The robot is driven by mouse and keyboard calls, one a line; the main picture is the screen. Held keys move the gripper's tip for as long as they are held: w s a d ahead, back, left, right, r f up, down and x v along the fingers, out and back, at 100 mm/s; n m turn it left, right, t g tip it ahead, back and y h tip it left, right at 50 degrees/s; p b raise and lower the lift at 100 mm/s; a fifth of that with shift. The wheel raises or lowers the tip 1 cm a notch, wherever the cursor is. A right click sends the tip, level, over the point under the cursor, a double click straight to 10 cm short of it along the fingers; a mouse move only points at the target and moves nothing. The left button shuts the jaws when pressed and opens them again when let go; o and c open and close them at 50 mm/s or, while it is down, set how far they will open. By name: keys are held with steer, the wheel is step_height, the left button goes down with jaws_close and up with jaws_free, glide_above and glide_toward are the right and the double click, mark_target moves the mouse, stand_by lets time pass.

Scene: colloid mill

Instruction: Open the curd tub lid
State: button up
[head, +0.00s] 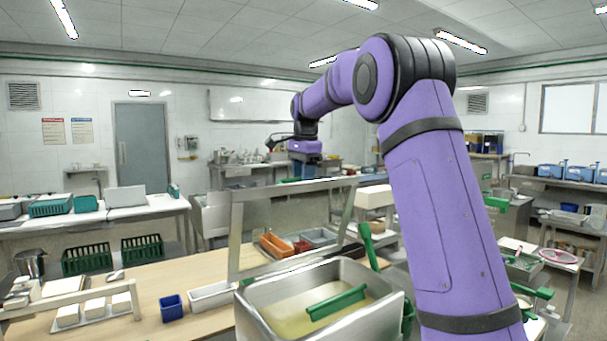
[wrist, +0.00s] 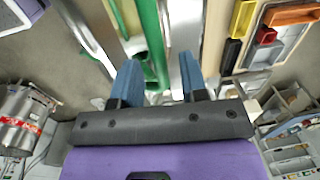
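The metal curd tub (head: 372,318) stands in the foreground of the head view, with pale yellow contents and a green bar (head: 337,302) across it. A metal-framed, see-through panel that looks like the lid (head: 290,222) stands raised and steep at the tub's far edge. My gripper (head: 304,172) is over that panel's upper edge, small in the head view. In the wrist view its two blue fingers (wrist: 160,85) are apart, with a green bar (wrist: 151,45) and bright metal edges beyond and between them. Nothing is visibly held; I cannot tell whether the fingers touch the lid.
A wooden worktop (head: 145,295) lies left of the tub, with a blue container (head: 172,308), a white tray (head: 212,296) and white blocks. Orange and red bins (head: 276,245) stand behind the panel. A green handle (head: 368,246) rises by the tub's right corner.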

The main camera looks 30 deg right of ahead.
jaws_close()
steer(key=shift+s+f, duration=0.25)
steer(key=shift+s, duration=0.85)
steer(key=shift+s+f, duration=0.2)
steer(key=shift+s, duration=0.9)
jaws_free()
step_height(320, 180, up, 11)
steer(key=shift+s, duration=0.45)
